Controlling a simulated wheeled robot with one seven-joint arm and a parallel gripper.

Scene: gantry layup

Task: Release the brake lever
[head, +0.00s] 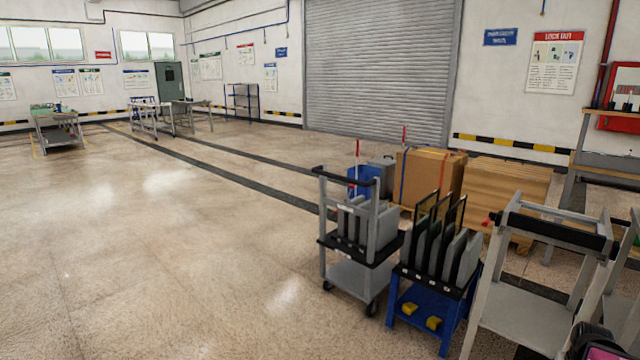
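I cannot make out a brake lever for certain. A small red piece (491,219) shows between the blue stand and the grey frame at the right; it is too small to tell what it is. A grey wheeled cart (358,277) with a black push handle (345,176) stands right of centre and carries grey upright slabs. No brake part can be told near its casters. My gripper is not clearly in view; a dark part at the bottom right corner is cut off and I cannot tell what it is.
A blue stand (446,333) with dark panels and yellow pieces stands beside the cart. A grey frame (545,253) is close at the right. A cardboard box (430,180) and a wooden crate (508,185) stand behind. The floor (170,250) at the left is clear.

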